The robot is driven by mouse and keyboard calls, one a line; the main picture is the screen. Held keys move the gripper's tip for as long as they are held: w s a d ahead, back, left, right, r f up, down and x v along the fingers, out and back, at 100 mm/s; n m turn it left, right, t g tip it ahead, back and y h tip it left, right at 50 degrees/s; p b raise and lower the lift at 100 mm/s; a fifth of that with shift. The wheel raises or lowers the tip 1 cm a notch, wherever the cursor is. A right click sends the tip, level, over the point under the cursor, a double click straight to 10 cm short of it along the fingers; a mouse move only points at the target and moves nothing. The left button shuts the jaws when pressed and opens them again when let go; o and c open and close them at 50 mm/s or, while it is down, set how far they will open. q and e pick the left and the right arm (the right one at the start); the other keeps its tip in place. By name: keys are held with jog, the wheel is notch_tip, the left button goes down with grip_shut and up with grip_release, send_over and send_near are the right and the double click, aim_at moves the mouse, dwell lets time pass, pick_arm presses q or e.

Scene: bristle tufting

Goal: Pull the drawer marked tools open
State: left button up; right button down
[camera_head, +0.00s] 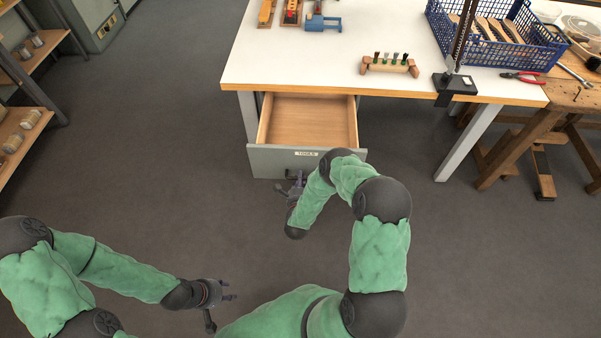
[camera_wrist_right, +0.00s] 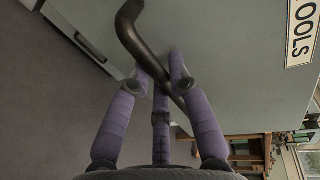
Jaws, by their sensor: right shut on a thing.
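The drawer (camera_head: 270,158) under the white table is pulled out, and its wooden inside looks empty. Its grey front carries a label (camera_head: 306,154), which reads "OOLS" at the edge of the right wrist view (camera_wrist_right: 302,30). My right gripper (camera_head: 294,184) is at the drawer front, shut on the dark curved handle (camera_wrist_right: 135,35). In the right wrist view its purple fingers (camera_wrist_right: 165,90) close around the handle's bar. My right arm partly hides the right side of the drawer front. My left gripper (camera_head: 230,291) hangs empty over the floor at lower left, its fingers apart.
The white table (camera_head: 310,60) bears a blue crate (camera_head: 500,50), a wooden block with brushes (camera_head: 390,66), a black stand (camera_head: 455,83) and red pliers (camera_head: 520,76). A wooden bench (camera_head: 560,95) adjoins it at right. Shelves (camera_head: 25,130) stand at far left. The floor before the drawer is clear.

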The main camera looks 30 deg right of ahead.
jog(key=shift+v, duration=0.9)
jog(key=shift+f, duration=0.25)
jog(key=c, duration=1.1)
grip_release()
jog(key=shift+c, duration=0.2)
jog(key=v, duration=1.2)
